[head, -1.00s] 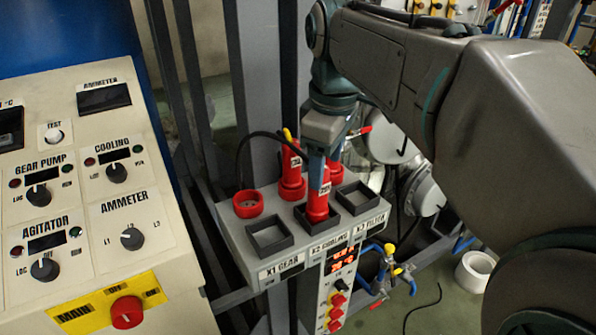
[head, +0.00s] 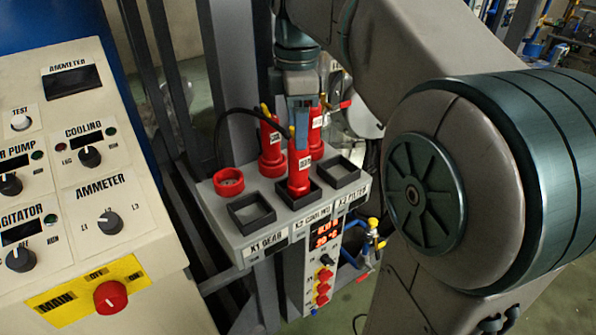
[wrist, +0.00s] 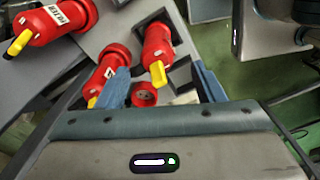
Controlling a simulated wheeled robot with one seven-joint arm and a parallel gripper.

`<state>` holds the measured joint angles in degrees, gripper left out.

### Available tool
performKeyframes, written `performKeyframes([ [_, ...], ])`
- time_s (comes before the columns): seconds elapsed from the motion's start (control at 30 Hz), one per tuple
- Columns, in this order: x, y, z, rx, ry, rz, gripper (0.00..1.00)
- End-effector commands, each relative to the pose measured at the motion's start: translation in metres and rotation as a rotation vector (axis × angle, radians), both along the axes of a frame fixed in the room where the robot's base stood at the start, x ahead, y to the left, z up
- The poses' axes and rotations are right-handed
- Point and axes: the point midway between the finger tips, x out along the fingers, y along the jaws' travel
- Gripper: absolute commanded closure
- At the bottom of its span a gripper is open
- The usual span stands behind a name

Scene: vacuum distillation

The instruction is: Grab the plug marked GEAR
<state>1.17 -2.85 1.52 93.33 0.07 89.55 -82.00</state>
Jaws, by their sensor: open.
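Three red plugs show on the grey socket box (head: 225,225). One plug (head: 299,172) stands in the black square middle socket, over the X2 COOLING label; it also shows in the wrist view (wrist: 157,45). My gripper (wrist: 163,85) is open. Its blue fingers lie either side of the front plug's yellow top end in the wrist view, apart from it.
The X1 GEAR square socket (head: 251,212) and the X3 FILTER square socket (head: 339,174) are empty. A red round holder (head: 228,182) at the back left is empty. A black cable arches by the rear left plug. A control panel (head: 75,185) stands at left.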

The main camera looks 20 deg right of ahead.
Motion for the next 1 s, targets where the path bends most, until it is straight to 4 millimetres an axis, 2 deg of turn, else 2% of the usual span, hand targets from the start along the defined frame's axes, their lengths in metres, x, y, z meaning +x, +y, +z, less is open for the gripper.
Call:
performKeyframes([
  [0.27,0.000,-0.002,-0.019,0.000,0.002,-0.001,0.38],
  [0.57,0.003,-0.005,-0.058,0.000,0.001,-0.002,0.38],
  [0.83,0.003,-0.004,-0.062,0.000,0.000,-0.001,0.38],
  [0.87,0.003,-0.004,-0.062,0.000,0.000,-0.001,0.41],
  [1.0,0.003,-0.004,-0.062,0.000,0.000,-0.001,0.80],
])
